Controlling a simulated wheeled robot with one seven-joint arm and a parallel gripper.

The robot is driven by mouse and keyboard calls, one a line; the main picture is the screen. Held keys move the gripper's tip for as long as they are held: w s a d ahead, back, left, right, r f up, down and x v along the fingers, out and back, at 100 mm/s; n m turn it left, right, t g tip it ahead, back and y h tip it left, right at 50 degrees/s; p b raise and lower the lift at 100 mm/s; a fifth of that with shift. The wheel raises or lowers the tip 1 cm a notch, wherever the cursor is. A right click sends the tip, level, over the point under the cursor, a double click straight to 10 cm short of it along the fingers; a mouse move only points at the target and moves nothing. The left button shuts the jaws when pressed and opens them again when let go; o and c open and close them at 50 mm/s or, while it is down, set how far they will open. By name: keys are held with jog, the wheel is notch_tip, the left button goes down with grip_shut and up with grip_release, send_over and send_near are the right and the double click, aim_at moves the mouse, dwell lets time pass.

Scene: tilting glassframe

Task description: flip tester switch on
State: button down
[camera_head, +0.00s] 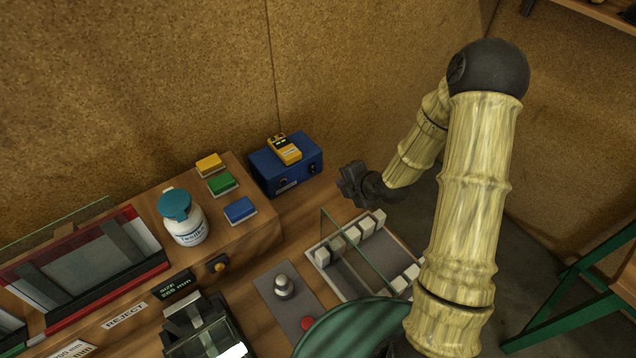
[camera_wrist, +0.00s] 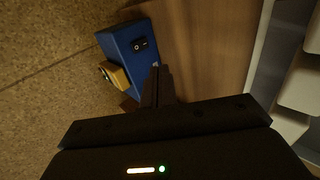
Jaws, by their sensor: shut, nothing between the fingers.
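The tester is a blue box (camera_head: 303,158) against the back wall, with a yellow handheld meter (camera_head: 285,149) on top. A dark switch (camera_head: 311,169) sits on its front face, right of a small label. In the wrist view the blue box (camera_wrist: 122,42) is at upper left, and its black rocker switch (camera_wrist: 140,45) faces me; its tilt is too small to read surely. My gripper (camera_head: 345,180) is shut and empty, right of the box and apart from it. In the wrist view its fingertips (camera_wrist: 157,70) point toward the box, just below the switch.
Yellow, green and blue buttons (camera_head: 239,209) and a white bottle with a teal cap (camera_head: 188,222) stand left of the box. A divided tray (camera_head: 345,285) with white blocks and an upright glass pane lies in front of my gripper. Wooden bench shows between.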

aim_at(313, 169)
jog(key=shift+w, duration=0.1)
dwell(0.3)
jog(key=p+x, duration=0.3)
jog(key=x, duration=0.7)
jog(key=shift+a+p, duration=0.1)
jog(key=shift+p, duration=0.2)
jog(key=shift+w+a+f+p, duration=0.1)
jog(key=shift+w+a+p, duration=0.4)
jog(key=shift+w, duration=0.3)
jog(key=shift+w+a+f+p, duration=0.1)
jog(key=shift+w+a+p, duration=0.4)
jog(key=shift+w, duration=0.25)
